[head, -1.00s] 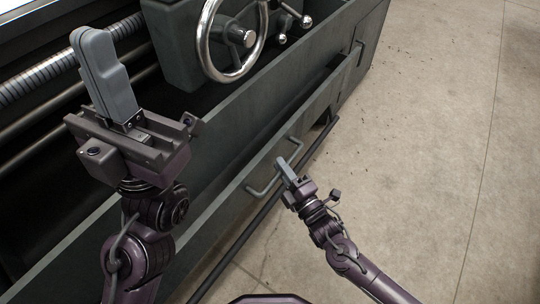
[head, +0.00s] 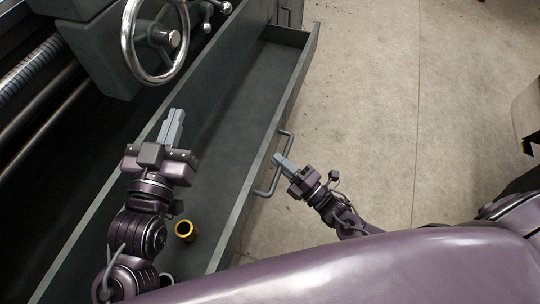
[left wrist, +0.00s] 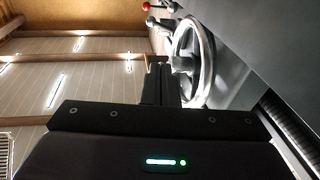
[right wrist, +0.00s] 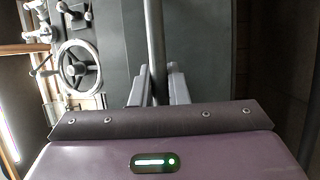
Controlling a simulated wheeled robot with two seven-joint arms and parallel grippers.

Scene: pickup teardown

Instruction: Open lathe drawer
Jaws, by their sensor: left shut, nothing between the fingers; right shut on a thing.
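The dark grey-green lathe drawer (head: 299,78) stands pulled out from the lathe, with its long inside showing in the head view. Its bar handle (head: 289,143) is on the front face. My right gripper (head: 278,159) is shut on this handle. In the right wrist view the handle bar (right wrist: 154,40) runs between the fingers of the right gripper (right wrist: 160,88). My left gripper (head: 174,120) is shut and empty, held above the back part of the drawer at the left.
A yellow-rimmed cylinder (head: 185,230) is inside the drawer near its close end. The lathe's chrome handwheel (head: 155,40) and levers are above, at the back. Concrete floor (head: 390,110) lies open to the right of the drawer.

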